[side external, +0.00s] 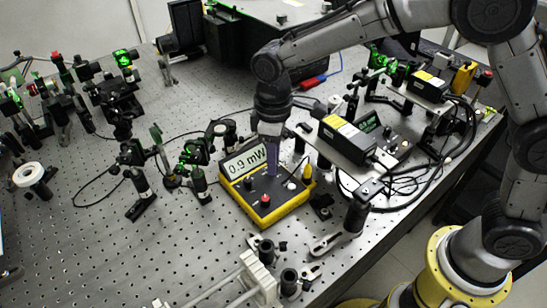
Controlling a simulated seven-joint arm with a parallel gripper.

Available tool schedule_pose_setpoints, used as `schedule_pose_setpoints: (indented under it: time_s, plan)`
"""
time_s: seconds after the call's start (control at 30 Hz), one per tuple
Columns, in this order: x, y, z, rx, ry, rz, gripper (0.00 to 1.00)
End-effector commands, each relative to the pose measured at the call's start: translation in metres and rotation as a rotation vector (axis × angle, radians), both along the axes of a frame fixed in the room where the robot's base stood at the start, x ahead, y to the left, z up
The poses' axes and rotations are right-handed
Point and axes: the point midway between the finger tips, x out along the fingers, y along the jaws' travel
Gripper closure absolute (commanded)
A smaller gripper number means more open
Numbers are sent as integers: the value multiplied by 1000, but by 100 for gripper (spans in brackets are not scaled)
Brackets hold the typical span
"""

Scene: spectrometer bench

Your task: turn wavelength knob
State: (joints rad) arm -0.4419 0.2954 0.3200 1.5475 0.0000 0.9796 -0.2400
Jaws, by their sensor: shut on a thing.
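A yellow and black meter box (262,217) stands on the bench in the middle of the side external view. Its tilted display (245,162) reads 0.9 mW. On its top panel I see a red knob (265,201), a dark knob (249,184) and a light knob (291,186). My gripper (272,180) points down onto the panel between the display and these knobs, with its fingers shut on a knob there. That knob is hidden by the fingers, and I see no label to tell whether it is the wavelength knob.
A black and yellow laser unit (347,139) on a plate stands close to the right of my gripper. Optic mounts (198,181) stand left of the meter. Loose cables lie at the right. A white bracket (258,277) and posts stand in front. The perforated bench (100,250) is clear at the lower left.

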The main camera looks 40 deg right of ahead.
Motion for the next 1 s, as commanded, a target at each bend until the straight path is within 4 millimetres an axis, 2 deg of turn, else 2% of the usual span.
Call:
schedule_pose_setpoints:
  time_s: [0.3, 0.77, 0.8, 0.93, 1.0]
  plan:
    - [1, 0, 1, 1, -3, 90, 100]
    - [1, 0, 1, 2, -4, 99, 100]
    - [1, 0, 1, 2, -4, 99, 72]
    - [1, 0, 1, 1, -3, 99, 48]
    - [1, 0, 1, 1, -3, 99, 47]
